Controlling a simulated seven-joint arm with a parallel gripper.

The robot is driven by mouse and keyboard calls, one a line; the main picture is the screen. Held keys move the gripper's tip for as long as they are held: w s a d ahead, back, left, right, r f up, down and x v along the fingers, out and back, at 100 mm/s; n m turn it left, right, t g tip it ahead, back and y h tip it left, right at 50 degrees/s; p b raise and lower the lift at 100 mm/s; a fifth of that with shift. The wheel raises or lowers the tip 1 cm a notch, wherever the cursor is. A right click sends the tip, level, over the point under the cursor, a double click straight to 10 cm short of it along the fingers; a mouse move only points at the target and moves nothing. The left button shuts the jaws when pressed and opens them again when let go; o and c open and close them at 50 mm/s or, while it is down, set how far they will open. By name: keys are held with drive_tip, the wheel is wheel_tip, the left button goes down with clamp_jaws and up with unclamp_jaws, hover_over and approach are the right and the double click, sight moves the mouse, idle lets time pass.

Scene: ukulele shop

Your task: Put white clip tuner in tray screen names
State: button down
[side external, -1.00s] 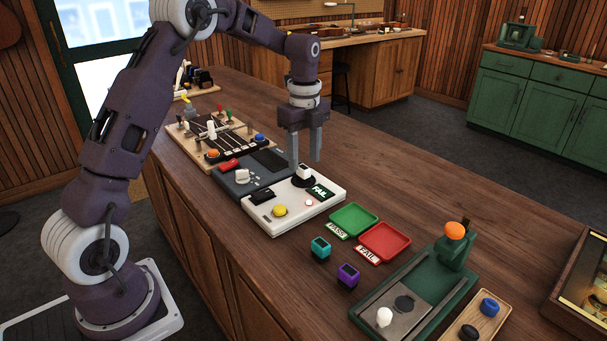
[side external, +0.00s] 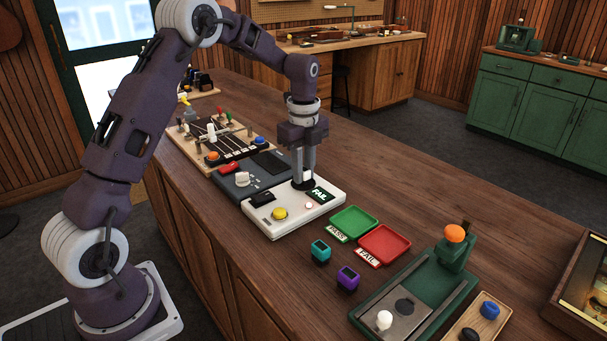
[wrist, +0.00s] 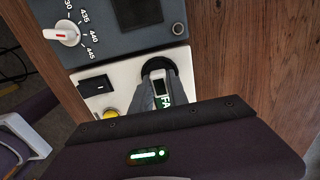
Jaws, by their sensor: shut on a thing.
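The white clip tuner (wrist: 158,84) sits at the round black socket of the white tester (side external: 270,225). My gripper (side external: 303,178) points down over the socket with its fingers shut on the tuner, which they mostly hide in the side view. In the wrist view my gripper (wrist: 155,88) has a finger on each side of it. The tester's screen (side external: 320,195) reads FAIL in green. The green tray (side external: 353,237) is labelled PASS and the red tray (side external: 408,244) is labelled FAIL. Both trays are empty.
A teal tuner (side external: 320,251) and a purple tuner (side external: 348,278) stand in front of the trays. A green fixture with an orange knob (side external: 454,233) is to their right. A dark grey box with a dial (side external: 243,180) adjoins the tester. The bench behind the trays is clear.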

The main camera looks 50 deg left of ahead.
wheel_tip(320, 180, up, 9)
drive_tip(key=shift+d+r, duration=0.1)
drive_tip(key=w+d, duration=0.2)
drive_tip(key=d, duration=1.1)
hover_over(385, 245)
drive_tip(key=f, duration=0.2)
wheel_tip(385, 245, down, 9)
drive_tip(key=shift+f, duration=0.3)
drive_tip(key=shift+f, duration=0.1)
drive_tip(key=c, duration=1.3)
unclamp_jaws()
